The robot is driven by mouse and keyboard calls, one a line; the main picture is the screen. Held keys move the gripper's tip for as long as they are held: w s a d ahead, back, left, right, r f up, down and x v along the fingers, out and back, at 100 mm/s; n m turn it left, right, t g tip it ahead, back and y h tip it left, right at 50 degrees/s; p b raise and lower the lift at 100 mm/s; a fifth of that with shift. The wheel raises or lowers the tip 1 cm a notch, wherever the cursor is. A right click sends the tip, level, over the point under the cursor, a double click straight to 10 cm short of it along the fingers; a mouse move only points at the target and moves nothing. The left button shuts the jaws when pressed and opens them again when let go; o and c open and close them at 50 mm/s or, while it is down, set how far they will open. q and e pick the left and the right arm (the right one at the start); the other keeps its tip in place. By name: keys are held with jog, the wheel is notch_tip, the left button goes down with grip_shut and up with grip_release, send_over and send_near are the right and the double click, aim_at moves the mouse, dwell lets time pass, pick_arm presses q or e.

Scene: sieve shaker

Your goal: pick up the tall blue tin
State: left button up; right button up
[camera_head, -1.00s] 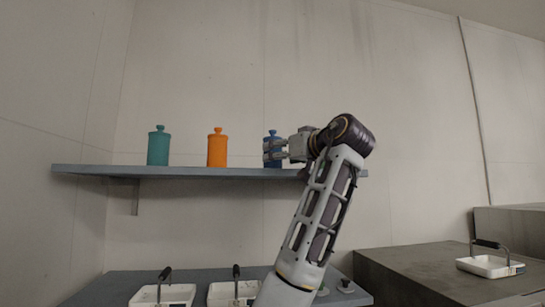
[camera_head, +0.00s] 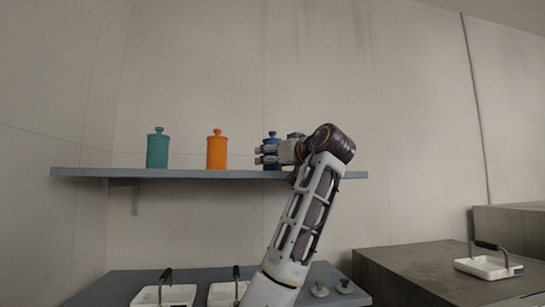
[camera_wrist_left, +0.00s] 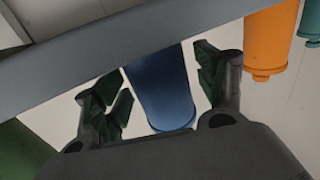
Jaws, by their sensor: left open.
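The blue tin (camera_head: 272,136) stands upright on the wall shelf, right of the orange tin. In the head view my left gripper (camera_head: 259,155) crosses in front of it and hides most of its body; its lid and knob show above. In the left wrist view the blue tin (camera_wrist_left: 161,88) is between the two spread fingers of my left gripper (camera_wrist_left: 160,72), with gaps on both sides. The gripper is open and holds nothing. My right gripper is not in view.
An orange tin (camera_head: 217,150) and a teal tin (camera_head: 158,150) stand further left on the shelf (camera_head: 110,173). A dark green thing (camera_wrist_left: 20,150) shows at the wrist view's lower left. White handled trays (camera_head: 165,296) are below; another tray (camera_head: 488,267) is at right.

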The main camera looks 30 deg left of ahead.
pick_arm(q)
jog(key=shift+w+a, duration=0.2)
jog(key=shift+a, duration=0.1)
jog(key=c, duration=1.1)
jog(key=shift+r, duration=0.15)
jog(key=shift+r, duration=4.85)
